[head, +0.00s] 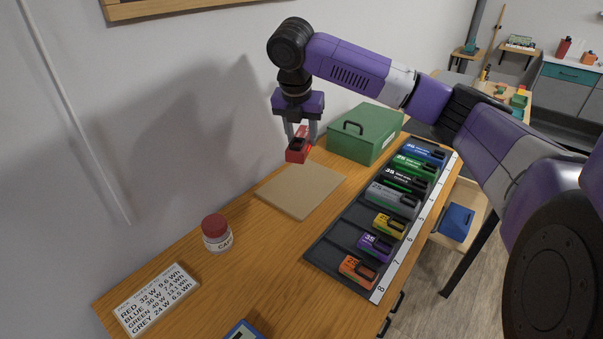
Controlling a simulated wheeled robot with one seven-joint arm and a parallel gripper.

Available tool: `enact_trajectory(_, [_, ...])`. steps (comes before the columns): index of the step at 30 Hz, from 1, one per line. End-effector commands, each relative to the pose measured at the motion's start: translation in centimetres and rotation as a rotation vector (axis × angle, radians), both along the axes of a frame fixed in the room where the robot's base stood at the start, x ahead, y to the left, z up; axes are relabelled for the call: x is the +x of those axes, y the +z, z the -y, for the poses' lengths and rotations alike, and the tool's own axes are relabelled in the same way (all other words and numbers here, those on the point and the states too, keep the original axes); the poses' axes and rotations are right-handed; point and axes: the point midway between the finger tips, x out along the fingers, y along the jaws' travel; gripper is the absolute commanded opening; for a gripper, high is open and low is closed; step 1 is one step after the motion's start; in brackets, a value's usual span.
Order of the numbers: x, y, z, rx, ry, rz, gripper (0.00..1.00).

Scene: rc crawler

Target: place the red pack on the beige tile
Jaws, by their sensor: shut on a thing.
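The red pack (297,152) is a small red block with a dark top, held between the fingers of my gripper (301,138). My gripper points down and is shut on the pack. The pack appears above the far end of the beige tile (300,191), near its back edge. I cannot tell exactly how high it is above the tile. The tile is a flat, empty square lying on the wooden table.
A green box (364,134) with a handle stands right behind the tile. A dark slotted tray (337,250) with several coloured packs lies to the right. A red-lidded jar (216,233) and a printed card (147,300) are at the left front.

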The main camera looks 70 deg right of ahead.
Motion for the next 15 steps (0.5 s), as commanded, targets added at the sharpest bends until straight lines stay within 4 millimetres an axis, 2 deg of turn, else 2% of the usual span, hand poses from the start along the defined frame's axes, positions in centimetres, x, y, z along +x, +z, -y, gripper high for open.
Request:
enact_trajectory(3, [0.0, -2.9, 0.0, 0.002, 0.0, 0.0, 0.0])
enact_trajectory(7, [0.0, -5.5, 0.0, 0.001, 0.0, -0.001, 0.0])
enact_trajectory(10, [0.0, -6.8, 0.0, -0.001, 0.0, 0.0, 0.0])
enact_trajectory(15, [0.0, -7.8, 0.0, -0.001, -0.001, 0.001, 0.0])
